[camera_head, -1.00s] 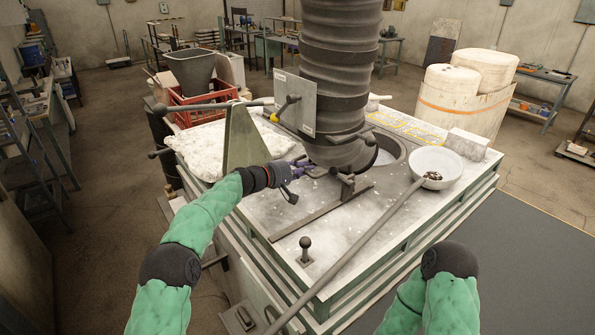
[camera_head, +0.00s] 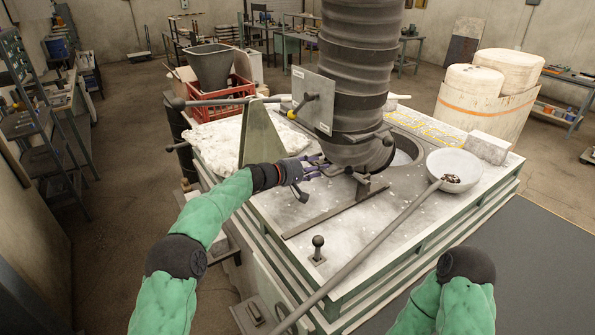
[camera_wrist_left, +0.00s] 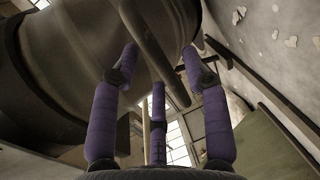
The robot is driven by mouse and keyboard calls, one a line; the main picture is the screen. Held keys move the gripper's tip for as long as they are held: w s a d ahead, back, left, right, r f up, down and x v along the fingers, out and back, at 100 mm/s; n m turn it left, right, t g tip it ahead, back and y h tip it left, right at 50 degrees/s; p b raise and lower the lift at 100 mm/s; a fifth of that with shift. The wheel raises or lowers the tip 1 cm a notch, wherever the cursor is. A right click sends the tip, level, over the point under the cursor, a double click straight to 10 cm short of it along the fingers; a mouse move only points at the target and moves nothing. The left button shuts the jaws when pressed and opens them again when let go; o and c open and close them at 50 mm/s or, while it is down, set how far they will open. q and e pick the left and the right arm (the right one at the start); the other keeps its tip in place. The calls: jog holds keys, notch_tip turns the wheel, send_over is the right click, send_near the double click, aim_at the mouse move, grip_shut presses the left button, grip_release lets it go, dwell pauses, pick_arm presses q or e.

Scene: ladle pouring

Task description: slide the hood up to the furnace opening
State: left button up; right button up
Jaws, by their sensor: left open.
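The hood (camera_head: 358,100) is a thick, dark ribbed duct hanging over the furnace top, with a flat metal plate and handle bars on its side. The round furnace opening (camera_head: 408,150) shows at the hood's right; the hood hides part of it. My left gripper (camera_head: 318,168) is at the lower left of the hood, beside its lower bar. In the left wrist view my purple fingers (camera_wrist_left: 160,95) are spread apart, with a dark bar (camera_wrist_left: 155,50) of the hood running between them; contact cannot be told. My right arm shows at the lower right, its gripper out of frame.
A white bowl (camera_head: 454,170) with a long handle rests on the right of the furnace top (camera_head: 330,200). An upright greenish plate (camera_head: 260,135) stands left of the hood. A short black-knobbed lever (camera_head: 318,248) is at the front.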

pick_arm(q)
jog(key=v, duration=1)
pick_arm(e)
jog(key=shift+s+a, duration=0.1)
jog(key=shift+a, duration=0.05)
